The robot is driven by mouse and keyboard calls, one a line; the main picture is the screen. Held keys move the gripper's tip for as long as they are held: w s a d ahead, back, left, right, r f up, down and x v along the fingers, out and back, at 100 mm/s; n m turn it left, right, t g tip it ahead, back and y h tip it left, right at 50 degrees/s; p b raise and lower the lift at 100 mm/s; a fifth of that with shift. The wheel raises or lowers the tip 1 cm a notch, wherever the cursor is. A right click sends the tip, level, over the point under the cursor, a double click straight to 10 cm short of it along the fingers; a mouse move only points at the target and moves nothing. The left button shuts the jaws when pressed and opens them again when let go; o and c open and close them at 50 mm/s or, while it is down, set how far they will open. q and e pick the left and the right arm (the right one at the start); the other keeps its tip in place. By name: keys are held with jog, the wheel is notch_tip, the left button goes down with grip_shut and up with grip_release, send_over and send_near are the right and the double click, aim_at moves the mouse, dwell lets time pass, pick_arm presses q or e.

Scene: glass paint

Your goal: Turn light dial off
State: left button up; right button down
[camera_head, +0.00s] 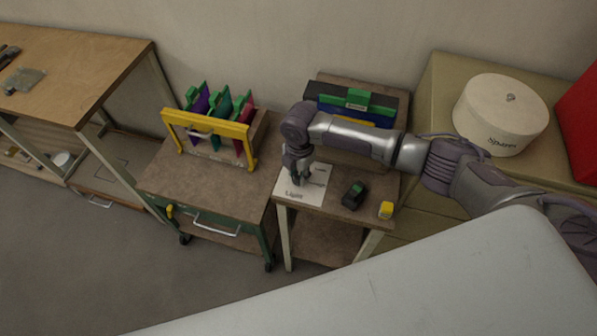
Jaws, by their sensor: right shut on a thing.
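A white panel (313,193) marked "Light" lies on the small brown table in the middle. My right gripper (299,176) points down over the upper left part of this panel. It is shut on the light dial, which the fingers and wrist hide almost wholly. I cannot tell which way the dial is turned. My left gripper is not in view.
On the same table (335,205) are a dark block with a green top (354,194) and a small yellow block (386,209). A yellow rack (209,131) with coloured panels stands to the left. A white round container (500,114) stands to the right.

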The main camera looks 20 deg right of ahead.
aim_at(299, 176)
dwell(0.5)
jog(key=c, duration=0.8)
grip_release()
notch_tip(299, 176, up, 12)
jog(key=shift+s, duration=0.15)
